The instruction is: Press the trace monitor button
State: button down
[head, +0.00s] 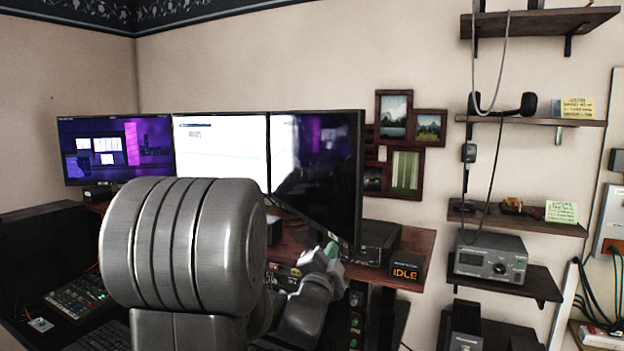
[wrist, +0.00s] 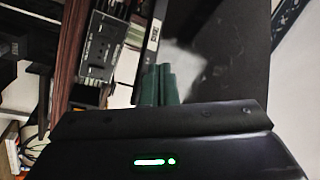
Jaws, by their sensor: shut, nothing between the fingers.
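The right monitor (head: 335,165) has a screen that is white and purple on the left and dark on the right; I cannot tell if it is the trace monitor. My gripper (head: 332,249) is at its lower edge, near the bottom corner, with green fingertips shut and empty. In the wrist view the fingertips (wrist: 157,85) point at the dark monitor (wrist: 235,45), close to its lower bezel, which bears a small pale label (wrist: 154,34). I cannot tell whether they touch it. No button can be made out; the fingers may hide it.
A sign reading IDLE (head: 405,273) is at the desk's right end. Two more monitors (head: 115,150) (head: 222,148) stand to the left. Wall shelves (head: 500,280) hold equipment at right.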

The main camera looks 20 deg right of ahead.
jog(key=shift+d, duration=0.1)
jog(key=shift+d+b, duration=0.3)
jog(key=shift+b, duration=0.2)
jog(key=shift+d+b, duration=0.35)
jog(key=shift+b, duration=0.05)
dwell(0.5)
jog(key=shift+a+b, duration=0.3)
jog(key=shift+a, duration=0.5)
jog(key=a, duration=0.6)
jog(key=shift+s+b, duration=0.25)
jog(key=shift+b, duration=0.05)
